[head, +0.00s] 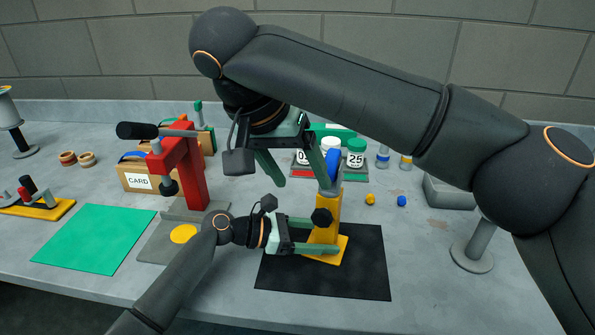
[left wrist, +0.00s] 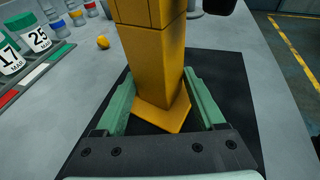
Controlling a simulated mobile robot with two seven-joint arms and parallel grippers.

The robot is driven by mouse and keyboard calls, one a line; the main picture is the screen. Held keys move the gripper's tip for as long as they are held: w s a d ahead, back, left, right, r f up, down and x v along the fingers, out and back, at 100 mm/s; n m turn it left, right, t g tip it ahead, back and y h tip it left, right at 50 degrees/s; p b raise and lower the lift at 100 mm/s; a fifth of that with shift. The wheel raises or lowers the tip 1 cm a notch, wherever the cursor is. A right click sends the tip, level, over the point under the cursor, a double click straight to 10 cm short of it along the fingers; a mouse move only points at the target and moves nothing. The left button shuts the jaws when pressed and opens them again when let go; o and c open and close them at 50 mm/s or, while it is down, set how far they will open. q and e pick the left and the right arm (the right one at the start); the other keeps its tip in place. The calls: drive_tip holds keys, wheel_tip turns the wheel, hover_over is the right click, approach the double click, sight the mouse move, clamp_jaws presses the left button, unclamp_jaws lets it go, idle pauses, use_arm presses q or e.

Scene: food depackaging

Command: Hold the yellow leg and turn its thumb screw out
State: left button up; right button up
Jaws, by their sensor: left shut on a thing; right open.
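The yellow leg (head: 328,204) stands upright on its flat yellow foot on a black mat (head: 360,280). My left gripper (head: 322,236) is shut on its lower part, with a green finger on each side; the left wrist view shows the leg (left wrist: 155,60) between them. A black knob (head: 321,216) sits on the leg's near side.
A red press-like stand (head: 185,165) with a black handle is left of my grippers. A green mat (head: 95,238) lies at left. Numbered jars (head: 355,153) stand behind the leg. A yellow bit (head: 370,199) and a blue bit (head: 402,201) lie to its right.

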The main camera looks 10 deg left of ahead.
idle(0.4)
use_arm(q)
drive_tip(key=o, duration=1)
drive_tip(key=shift+c, duration=0.2)
